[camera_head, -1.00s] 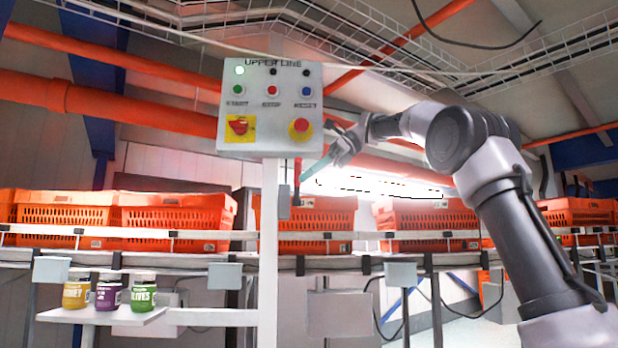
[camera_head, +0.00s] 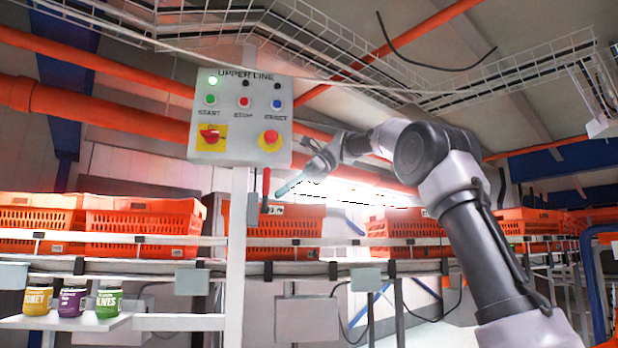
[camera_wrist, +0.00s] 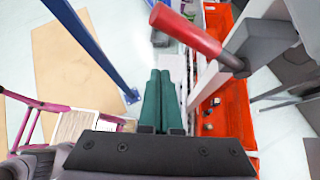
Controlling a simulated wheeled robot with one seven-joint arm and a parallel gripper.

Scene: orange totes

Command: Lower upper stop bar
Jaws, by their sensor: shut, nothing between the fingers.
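The stop bar appears to be the lever with a red handle (camera_head: 266,182), upright beside the white post under the control panel in the head view. Its red grip (camera_wrist: 185,30) and dark grey mount (camera_wrist: 262,38) are large at the top right of the wrist view. My gripper (camera_head: 279,192) is just right of the handle in the head view, with its teal fingers pointing left and down. In the wrist view my gripper (camera_wrist: 160,75) has its fingers together and empty, left of and below the red grip. A gap shows between them there.
The control panel (camera_head: 240,117), marked UPPER LINE, stands above the lever with a green lamp lit. Orange totes (camera_head: 140,225) line the conveyor behind. Three jars stand on a white shelf (camera_head: 65,320) at lower left. A blue post (camera_wrist: 90,45) rises left in the wrist view.

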